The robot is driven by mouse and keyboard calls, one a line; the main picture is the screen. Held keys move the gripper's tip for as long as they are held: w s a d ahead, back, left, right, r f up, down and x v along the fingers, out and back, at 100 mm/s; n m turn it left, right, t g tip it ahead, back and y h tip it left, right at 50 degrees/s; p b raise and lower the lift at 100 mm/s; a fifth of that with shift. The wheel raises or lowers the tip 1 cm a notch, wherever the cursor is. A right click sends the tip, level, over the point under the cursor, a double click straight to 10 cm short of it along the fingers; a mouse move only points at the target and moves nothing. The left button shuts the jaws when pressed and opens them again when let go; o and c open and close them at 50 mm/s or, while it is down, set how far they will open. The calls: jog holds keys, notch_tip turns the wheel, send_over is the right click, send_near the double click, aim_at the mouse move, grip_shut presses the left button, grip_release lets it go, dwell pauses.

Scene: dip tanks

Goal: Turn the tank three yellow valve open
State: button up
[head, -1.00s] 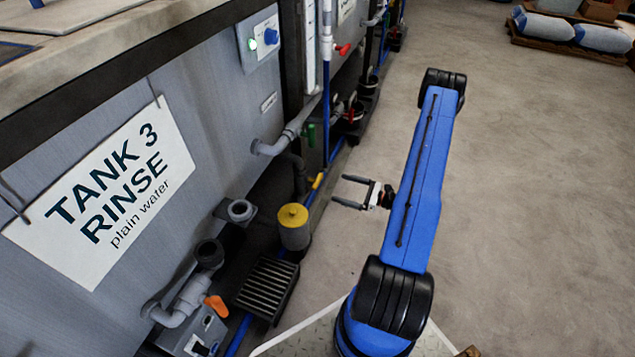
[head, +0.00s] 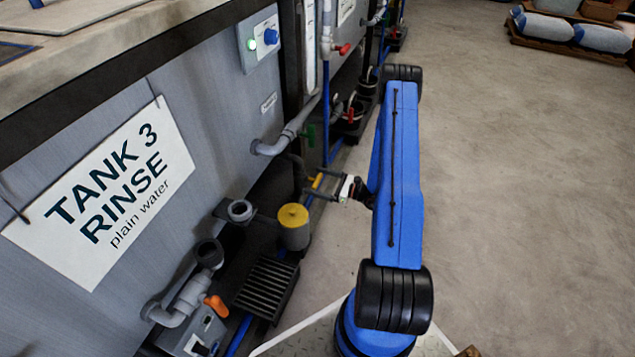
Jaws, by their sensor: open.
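The tank (head: 215,110) carries a white sign (head: 105,190) reading TANK 3 RINSE plain water.
Grey pipes (head: 285,137) leave the tank. Open floor (head: 520,180) lies right.

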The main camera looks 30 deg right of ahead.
jog(key=c, duration=1)
jog(key=shift+c, duration=0.2)
jog(key=shift+n, duration=0.3)
jog(key=n, duration=0.3)
jog(key=shift+n, duration=0.3)
jog(key=n, duration=0.4)
jog(key=shift+a+n, duration=0.1)
jog(key=shift+n, duration=0.2)
jog(key=n, duration=0.4)
jog(key=shift+f, duration=0.1)
jog(key=shift+s+n, duration=0.1)
jog(key=shift+n, duration=2.4)
